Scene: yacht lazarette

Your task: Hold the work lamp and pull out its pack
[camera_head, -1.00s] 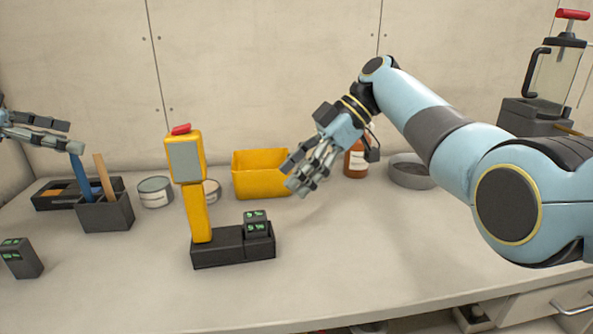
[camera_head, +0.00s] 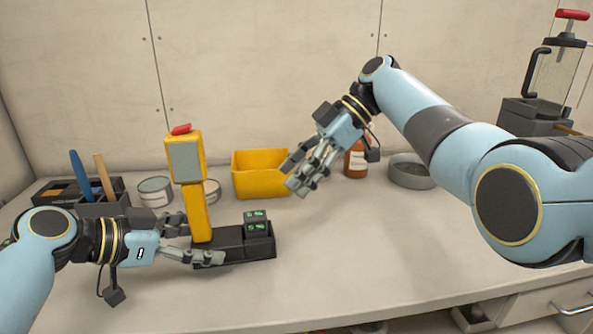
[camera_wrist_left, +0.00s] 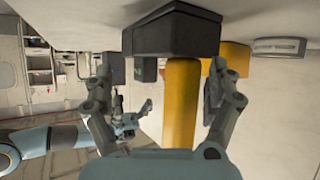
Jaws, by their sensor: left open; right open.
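The work lamp (camera_head: 195,205) stands upright, with a yellow post, a grey panel and a red top, on a long black base (camera_head: 235,254). Its pack (camera_head: 256,222), a dark block with green marks, sits in the base's right end. My left gripper (camera_head: 197,241) is open low at the post, one finger behind and one in front. In the left wrist view the yellow post (camera_wrist_left: 181,105) runs between the open fingers (camera_wrist_left: 165,95), with gaps visible on both sides. My right gripper (camera_head: 303,168) is open and empty, above and right of the pack.
A yellow bin (camera_head: 262,183), cans (camera_head: 155,191), a brown bottle (camera_head: 356,163) and a grey dish (camera_head: 411,176) stand behind. A dark holder with handled tools (camera_head: 90,210) is at left. The counter's right front (camera_head: 400,250) is clear.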

